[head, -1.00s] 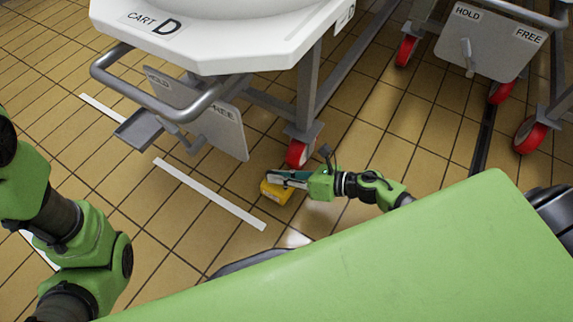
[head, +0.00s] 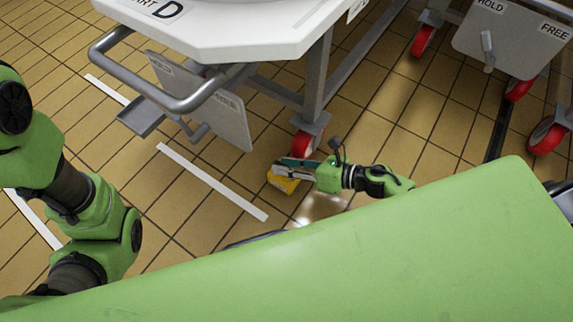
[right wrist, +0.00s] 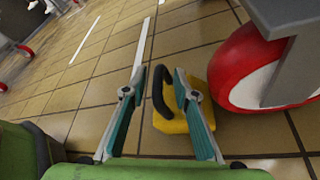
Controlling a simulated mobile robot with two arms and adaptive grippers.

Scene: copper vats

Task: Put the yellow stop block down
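The yellow stop block (head: 284,185) sits on the tiled floor beside the red wheel (head: 303,144) of cart D. In the right wrist view the yellow stop block (right wrist: 172,122) has a black loop handle standing up from it. My right gripper (head: 281,167) is low over the block. In the right wrist view my right gripper (right wrist: 159,72) is open, with one finger on each side of the handle and gaps showing. The red wheel (right wrist: 248,68) is close to the block; I cannot tell whether they touch. My left gripper is out of view.
Cart D (head: 225,35) stands above, with a grey handle bar (head: 150,98) and a HOLD/FREE plate (head: 215,112). White floor lines (head: 212,182) run left of the block. Another cart with red wheels (head: 546,136) stands right. Floor between the carts is clear.

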